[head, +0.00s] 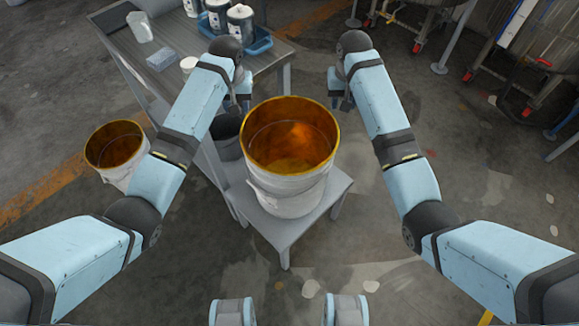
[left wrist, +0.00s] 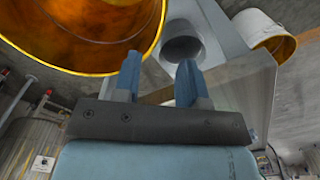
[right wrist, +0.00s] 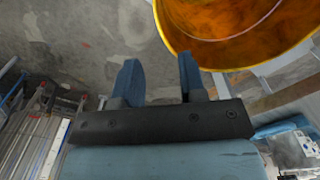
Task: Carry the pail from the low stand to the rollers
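The pail (head: 288,188) is white outside with an amber-gold inside, and stands upright on the low grey stand (head: 330,190). Its amber inside also shows in the left wrist view (left wrist: 85,30) and the right wrist view (right wrist: 235,30). My left gripper (head: 240,100) is at the pail's far left; its fingers are apart and empty in the left wrist view (left wrist: 158,75). My right gripper (head: 340,100) is at the far right of the pail, fingers apart and empty in the right wrist view (right wrist: 157,75). I cannot make out the rollers.
A second amber-lined pail (head: 117,155) stands at the left. A small grey container (head: 228,135) is beside the pail. A grey table (head: 140,60) holds a clear jug (head: 140,27) and a blue tray (head: 258,42) of cans. Steel tanks on red-wheeled frames stand at the upper right. Floor at right is open.

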